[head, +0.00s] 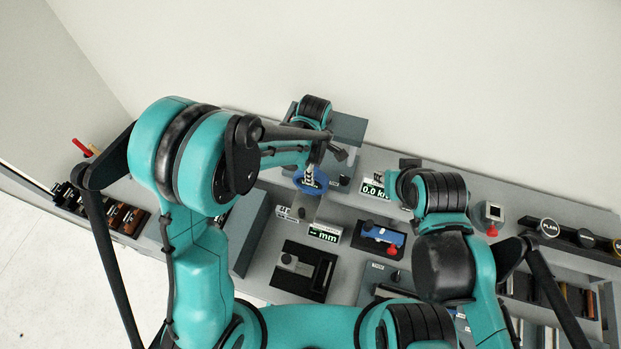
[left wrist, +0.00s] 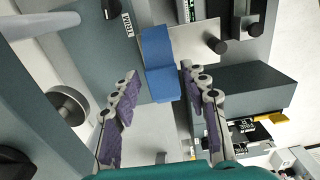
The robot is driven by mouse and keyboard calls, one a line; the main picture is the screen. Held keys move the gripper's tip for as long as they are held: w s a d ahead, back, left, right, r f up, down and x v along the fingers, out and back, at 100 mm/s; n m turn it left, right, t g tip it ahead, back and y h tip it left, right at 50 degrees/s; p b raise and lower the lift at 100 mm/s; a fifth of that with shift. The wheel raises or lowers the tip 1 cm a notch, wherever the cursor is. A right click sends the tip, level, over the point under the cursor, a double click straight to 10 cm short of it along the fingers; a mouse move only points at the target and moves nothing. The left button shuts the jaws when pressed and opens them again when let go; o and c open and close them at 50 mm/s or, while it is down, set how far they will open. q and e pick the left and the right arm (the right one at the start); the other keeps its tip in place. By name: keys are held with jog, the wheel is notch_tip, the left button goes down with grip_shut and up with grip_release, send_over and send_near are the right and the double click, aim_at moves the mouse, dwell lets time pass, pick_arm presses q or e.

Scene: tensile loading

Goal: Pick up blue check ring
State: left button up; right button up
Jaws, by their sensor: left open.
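The blue check ring (head: 311,183) shows in the head view below my left gripper (head: 309,171), near the back of the bench; the gripper partly covers it. In the left wrist view a blue piece (left wrist: 158,64), which looks like the ring seen from close up, lies between and just beyond the fingertips. The left gripper (left wrist: 160,78) is open, with one purple-padded finger on each side of the blue piece and visible gaps to it. My right arm stands at the right in the head view; its gripper cannot be seen.
A grey machine block (head: 347,128) stands behind the ring. A display reading mm (head: 324,233), a blue device with a red knob (head: 381,233) and a black fixture (head: 303,270) are nearer the front. A round knob (left wrist: 68,105) is left of the fingers in the wrist view.

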pick_arm(q)
jog(key=shift+s+a+f, duration=0.1)
jog(key=shift+s+f, duration=0.05)
jog(key=shift+f, duration=0.3)
jog(key=f, duration=0.4)
jog(key=shift+w+a+f+p, duration=0.25)
jog(key=shift+a+f+p, duration=0.05)
jog(key=shift+p, duration=0.05)
jog(key=shift+s, duration=0.1)
jog(key=shift+s+r, duration=0.1)
grip_shut()
